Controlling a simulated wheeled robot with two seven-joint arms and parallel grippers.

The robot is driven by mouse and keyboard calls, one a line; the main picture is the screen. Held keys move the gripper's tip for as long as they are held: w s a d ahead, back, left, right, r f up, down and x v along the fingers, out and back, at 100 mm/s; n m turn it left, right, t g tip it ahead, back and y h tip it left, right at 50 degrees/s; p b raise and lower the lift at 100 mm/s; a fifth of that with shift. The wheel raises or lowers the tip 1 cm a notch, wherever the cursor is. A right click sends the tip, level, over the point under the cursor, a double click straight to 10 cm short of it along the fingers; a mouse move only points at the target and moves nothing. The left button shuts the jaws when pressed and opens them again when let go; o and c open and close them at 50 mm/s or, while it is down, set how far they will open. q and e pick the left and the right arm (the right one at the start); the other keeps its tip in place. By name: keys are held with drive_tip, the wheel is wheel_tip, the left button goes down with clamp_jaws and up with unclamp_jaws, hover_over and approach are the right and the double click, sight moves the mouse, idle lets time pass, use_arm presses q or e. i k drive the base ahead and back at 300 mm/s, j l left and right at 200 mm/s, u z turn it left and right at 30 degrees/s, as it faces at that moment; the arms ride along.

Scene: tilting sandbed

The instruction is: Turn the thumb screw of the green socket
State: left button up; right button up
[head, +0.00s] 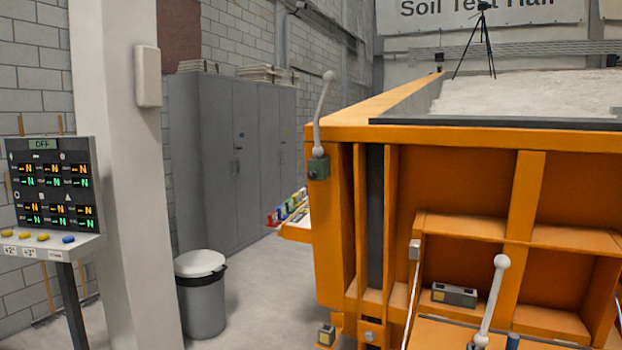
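The green socket (320,165) is a small block on the upper left corner of the orange sandbed frame. A pale grey lever (322,110) with a ball end stands in it, leaning slightly right at the top. A small dark round part (312,175) shows on the socket's front face. It may be the thumb screw, but it is too small to tell how it is turned. Neither of my grippers is in view.
The orange sandbed (450,137) fills the right side. A second ball-ended lever (494,300) rises at lower right. A control panel (55,185) reading OFF stands at left, beside a white column (118,150). A grey bin (201,305) stands on the floor, with open floor right of it.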

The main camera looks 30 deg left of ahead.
sight(312, 174)
drive_tip(key=i+j+z, duration=0.1)
drive_tip(key=j, duration=0.3)
drive_tip(key=i+j, duration=0.15)
drive_tip(key=j, duration=0.3)
drive_tip(key=i+j+z, duration=0.15)
drive_tip(key=j, duration=0.25)
drive_tip(key=k, duration=0.05)
